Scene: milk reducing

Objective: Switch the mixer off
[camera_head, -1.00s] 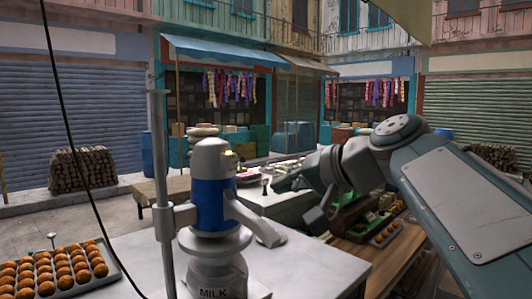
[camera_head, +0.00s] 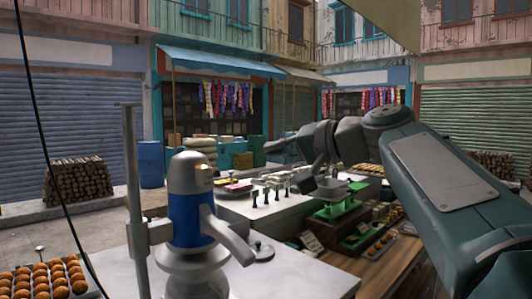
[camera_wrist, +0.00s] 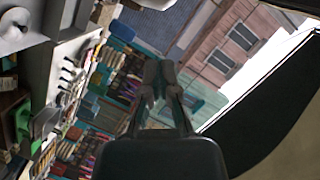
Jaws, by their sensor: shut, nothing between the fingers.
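The mixer (camera_head: 190,205) is a blue and white upright unit clamped to a grey vertical pole (camera_head: 134,200) at the left of the white counter. A side arm reaches from it toward the lower right. A small yellowish detail (camera_head: 209,168) shows near its top; I cannot tell whether it is the switch. Below it the milk vessel (camera_head: 195,280) is cut by the lower edge. My gripper (camera_head: 268,148) is to the right of and above the mixer, pointing left and touching nothing. In the wrist view my gripper (camera_wrist: 160,68) has its fingertips together and empty.
A tray of round brown sweets (camera_head: 45,280) lies at the lower left. A green scale (camera_head: 338,205) and several black-handled items stand behind at the right. A dark cable hangs at the left.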

